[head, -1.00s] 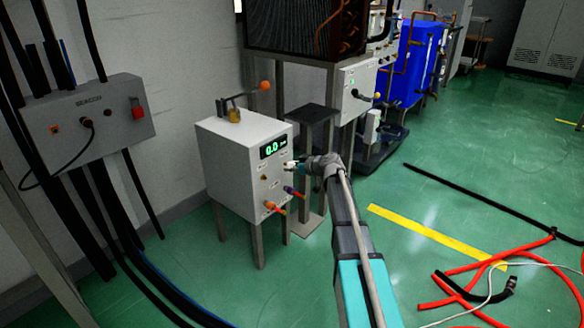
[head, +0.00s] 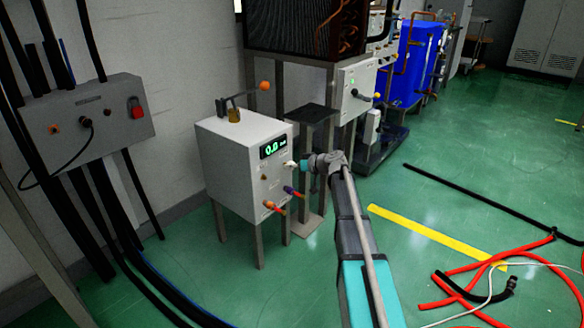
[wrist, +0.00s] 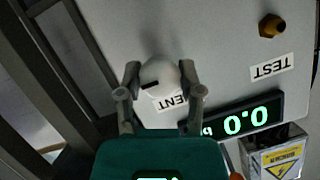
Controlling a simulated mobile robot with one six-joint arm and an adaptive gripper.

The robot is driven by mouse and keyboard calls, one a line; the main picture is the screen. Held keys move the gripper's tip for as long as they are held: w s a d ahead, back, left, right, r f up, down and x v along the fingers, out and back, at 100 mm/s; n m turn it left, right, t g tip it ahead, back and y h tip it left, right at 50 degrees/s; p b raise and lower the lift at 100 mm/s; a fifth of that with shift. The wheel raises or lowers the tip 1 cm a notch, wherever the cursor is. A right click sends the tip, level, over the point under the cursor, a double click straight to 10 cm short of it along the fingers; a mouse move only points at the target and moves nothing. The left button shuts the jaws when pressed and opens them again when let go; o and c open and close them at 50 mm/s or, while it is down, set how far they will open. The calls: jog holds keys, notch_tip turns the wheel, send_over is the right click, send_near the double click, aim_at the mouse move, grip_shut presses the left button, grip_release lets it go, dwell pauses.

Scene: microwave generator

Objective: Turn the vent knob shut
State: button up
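The white vent knob (wrist: 160,76) is on the front panel of a grey box (head: 228,170). It is round with a dark mark on its lower left, beside a partly hidden VENT label (wrist: 172,102). My gripper (wrist: 160,70) has its two grey fingers apart, one on each side of the knob in the wrist view. In the head view my gripper (head: 298,165) is just right of the knob (head: 290,164), with a small gap. The fingers look open and empty. The panel's green display (head: 272,148) reads 0.0.
A brass fitting (wrist: 271,25) sits near a TEST label (wrist: 272,67). Red and purple-tipped fittings (head: 275,207) stick out lower on the panel. Red hoses (head: 470,275) lie on the floor at right.

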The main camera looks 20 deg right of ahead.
jog(key=o, duration=0.4)
jog(key=shift+c, duration=0.2)
jog(key=shift+n, duration=0.3)
jog(key=shift+s+n+t+h, duration=0.1)
jog(key=shift+n+t+h, duration=0.4)
jog(key=shift+n+h, duration=0.6)
jog(key=r+p+v, duration=0.1)
jog(key=p+v, duration=0.6)
jog(key=v, duration=0.7)
jog(key=s+a+r+m+g+p, duration=0.1)
jog(key=s+a+r+g+p, duration=0.2)
jog(key=p, duration=0.8)
jog(key=s+a+r+m+g+h+p, duration=0.1)
jog(key=s+a+r+m+g+p, duration=0.1)
jog(key=s+a+r+p, duration=0.5)
notch_tip(320, 180, up, 4)
jog(key=a+g+p, duration=0.1)
jog(key=a+p, duration=0.1)
jog(key=p, duration=0.1)
jog(key=shift+s+g+p, duration=0.3)
jog(key=shift+g+p, duration=0.1)
